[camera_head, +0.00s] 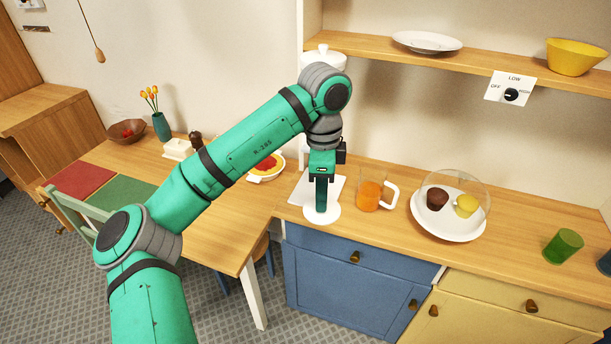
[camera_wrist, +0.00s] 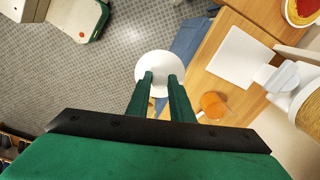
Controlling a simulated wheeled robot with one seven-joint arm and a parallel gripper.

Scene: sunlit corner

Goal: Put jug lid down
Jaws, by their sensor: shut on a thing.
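My gripper (camera_head: 321,208) is shut on the jug lid (camera_head: 333,216), a round white disc, and points downward near the counter's front edge. In the wrist view the lid (camera_wrist: 155,62) shows at the fingertips, with floor and the blue cabinet front behind it. The fingers hide part of it. The jug (camera_head: 370,194), clear with orange contents and a white handle, stands uncovered on the counter just right of my gripper. It also shows in the wrist view (camera_wrist: 214,104), beside the right finger. I cannot tell the exact gap between lid and counter.
A white square sheet or board (camera_wrist: 236,56) lies on the counter behind the lid. Right of the jug, a white plate (camera_head: 446,226) holds cupcakes under a clear dome. Bare counter (camera_head: 515,240) lies between plate and cup.

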